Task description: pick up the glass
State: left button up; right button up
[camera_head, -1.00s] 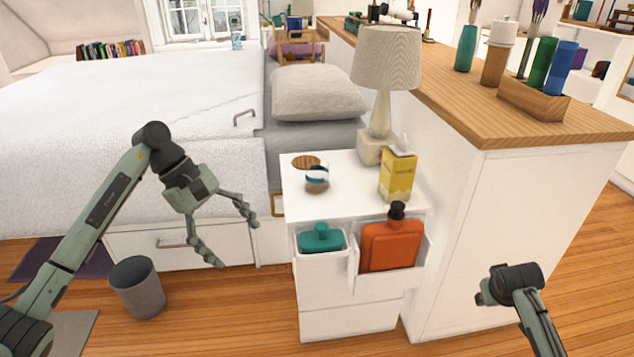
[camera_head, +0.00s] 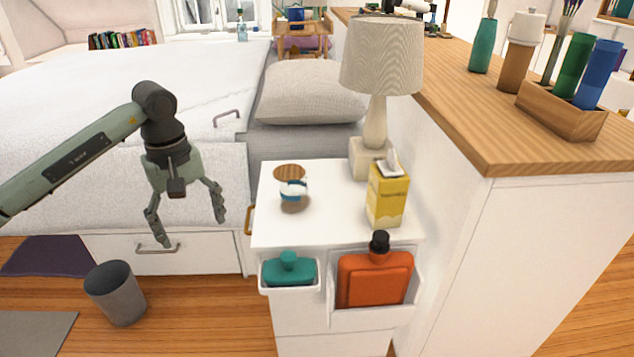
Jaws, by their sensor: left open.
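A small round, clear-looking vessel with a blue and white band (camera_head: 292,195), which looks like the glass, stands on the white nightstand (camera_head: 325,233). A striped wooden disc (camera_head: 289,173) shows just behind it. My left gripper (camera_head: 193,231) is open and empty. Its fingers point down, left of the nightstand, in front of the bed; it is apart from the glass. My right gripper is out of view.
A lamp (camera_head: 381,55) and a yellow carton (camera_head: 387,195) stand right of the glass. Side bins hold a teal bottle (camera_head: 289,269) and an orange bottle (camera_head: 374,276). A wooden-topped counter (camera_head: 480,110) borders the right. A grey bin (camera_head: 116,292) stands on the floor.

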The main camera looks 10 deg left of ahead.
aim_at(293, 184)
jog(key=i+l, duration=0.7)
jog(key=i, duration=0.05)
